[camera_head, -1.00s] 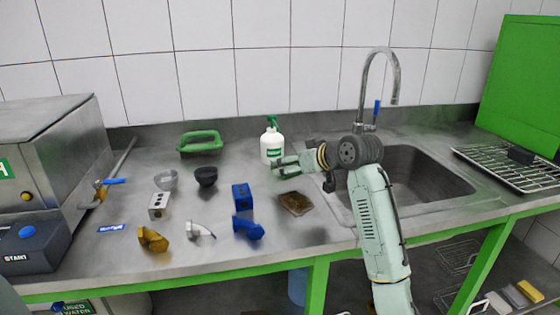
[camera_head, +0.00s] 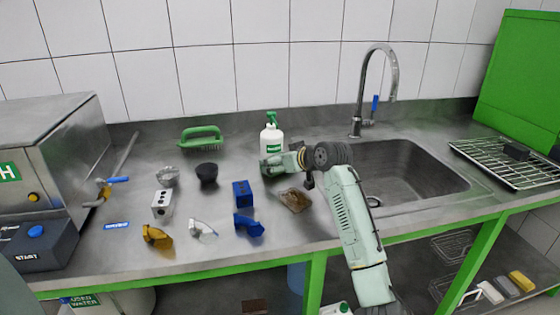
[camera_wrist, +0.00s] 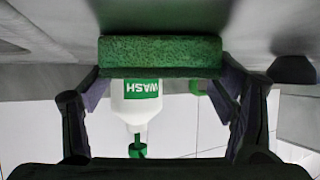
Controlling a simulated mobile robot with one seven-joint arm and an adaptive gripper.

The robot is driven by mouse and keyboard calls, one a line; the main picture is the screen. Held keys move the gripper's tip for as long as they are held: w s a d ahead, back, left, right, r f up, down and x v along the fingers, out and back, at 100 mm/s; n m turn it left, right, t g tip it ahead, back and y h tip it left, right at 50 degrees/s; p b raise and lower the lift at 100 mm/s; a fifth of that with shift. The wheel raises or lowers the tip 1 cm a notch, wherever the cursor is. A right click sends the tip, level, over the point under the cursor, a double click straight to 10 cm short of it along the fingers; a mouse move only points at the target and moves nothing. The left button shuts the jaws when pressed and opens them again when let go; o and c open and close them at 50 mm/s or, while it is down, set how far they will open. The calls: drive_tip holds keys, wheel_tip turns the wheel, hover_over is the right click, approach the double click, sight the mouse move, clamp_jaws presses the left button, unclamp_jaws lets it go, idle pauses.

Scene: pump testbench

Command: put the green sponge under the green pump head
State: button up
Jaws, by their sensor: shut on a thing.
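The white wash bottle (camera_head: 272,138) stands upright on the counter near the back wall, its green pump head (camera_head: 271,117) on top. In the wrist view the bottle (camera_wrist: 135,103) and pump head (camera_wrist: 137,147) appear upside down behind the sponge. The green sponge (camera_wrist: 160,54) lies across between the fingers of my gripper (camera_wrist: 160,80), which is shut on it. In the head view my gripper (camera_head: 270,164) is low in front of the bottle's base. The sponge is too small there to make out clearly. Whether it touches the counter or bottle is unclear.
A green-handled brush (camera_head: 201,136) lies at the back left. A dark cup (camera_head: 207,173), a blue block (camera_head: 242,194) and several pipe fittings stand left of my gripper. A brown pad (camera_head: 294,200) lies just in front. The sink (camera_head: 400,175) is at the right.

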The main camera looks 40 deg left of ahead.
drive_tip(key=o, duration=0.7)
drive_tip(key=shift+f, duration=0.1)
